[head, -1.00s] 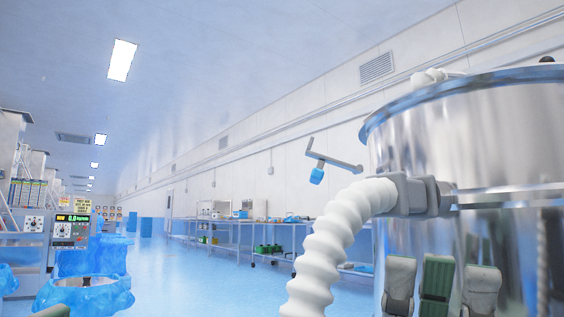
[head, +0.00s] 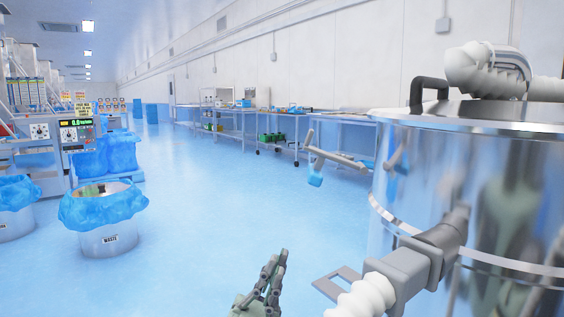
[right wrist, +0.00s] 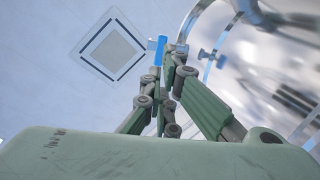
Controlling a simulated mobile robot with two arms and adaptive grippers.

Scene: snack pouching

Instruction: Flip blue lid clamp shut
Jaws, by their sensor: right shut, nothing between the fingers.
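A big shiny steel vessel (head: 420,165) stands at the right of the head view, its lid on top. The lid clamp's grey arm (head: 338,158) sticks out to the left of the vessel, with its blue end (head: 315,178) hanging below. My right gripper (head: 283,254) is shut and empty at the bottom centre, below and left of the clamp in the picture. In the right wrist view, the shut fingertips (right wrist: 172,58) appear close beside the blue clamp end (right wrist: 156,50). I cannot tell whether they touch. My left gripper is out of view.
A white ribbed hose (head: 362,298) joins the vessel's side low at the right. Another white hose (head: 480,68) lies over the lid. Blue-lined waste bins (head: 110,240) stand at the left, and work tables (head: 240,125) line the wall. The floor between is clear.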

